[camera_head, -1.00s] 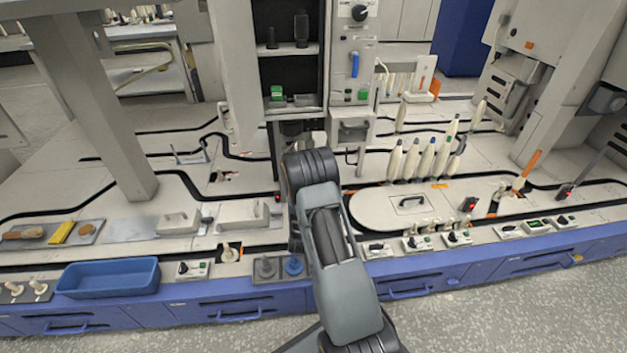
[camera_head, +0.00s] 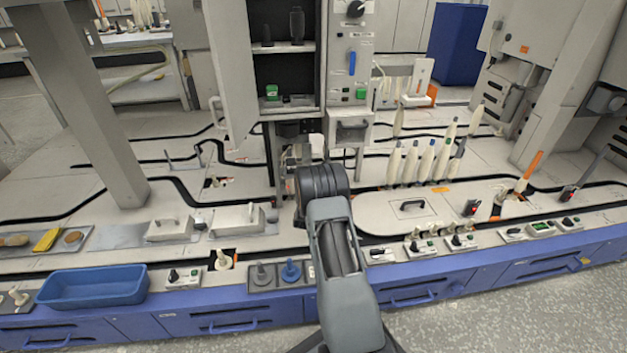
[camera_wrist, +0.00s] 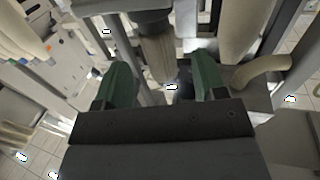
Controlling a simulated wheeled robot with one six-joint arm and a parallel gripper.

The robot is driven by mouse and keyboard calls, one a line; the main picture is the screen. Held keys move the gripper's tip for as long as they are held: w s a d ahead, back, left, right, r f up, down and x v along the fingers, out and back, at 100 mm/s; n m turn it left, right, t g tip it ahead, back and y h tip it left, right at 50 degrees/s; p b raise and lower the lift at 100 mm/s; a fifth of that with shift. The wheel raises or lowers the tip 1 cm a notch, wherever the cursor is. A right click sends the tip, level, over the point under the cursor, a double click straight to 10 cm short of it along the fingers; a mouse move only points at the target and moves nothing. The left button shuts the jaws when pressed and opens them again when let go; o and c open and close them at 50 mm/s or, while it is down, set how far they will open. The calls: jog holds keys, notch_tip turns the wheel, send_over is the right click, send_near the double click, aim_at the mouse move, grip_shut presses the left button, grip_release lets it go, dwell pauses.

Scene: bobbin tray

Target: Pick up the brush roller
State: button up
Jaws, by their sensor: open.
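In the wrist view, a brown-grey, streaked cylinder that looks like the brush roller (camera_wrist: 158,62) hangs below a dark round cap. It lies ahead of my gripper (camera_wrist: 160,72), in line with the gap between its two green fingers. The fingers are apart and nothing is clamped between them. I cannot tell how far the roller is from the fingertips. In the head view my gripper is hidden behind my own arm, which reaches towards the lower part of the tall machine (camera_head: 232,75); the roller cannot be made out there.
Pale posts and a curved pale tube (camera_wrist: 262,70) crowd the right of the wrist view. In the head view, several white bobbins (camera_head: 427,160) stand right of my arm.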

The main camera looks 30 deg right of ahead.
jog(key=shift+x, duration=0.95)
jog(key=shift+c, duration=0.5)
jog(key=c, duration=0.9)
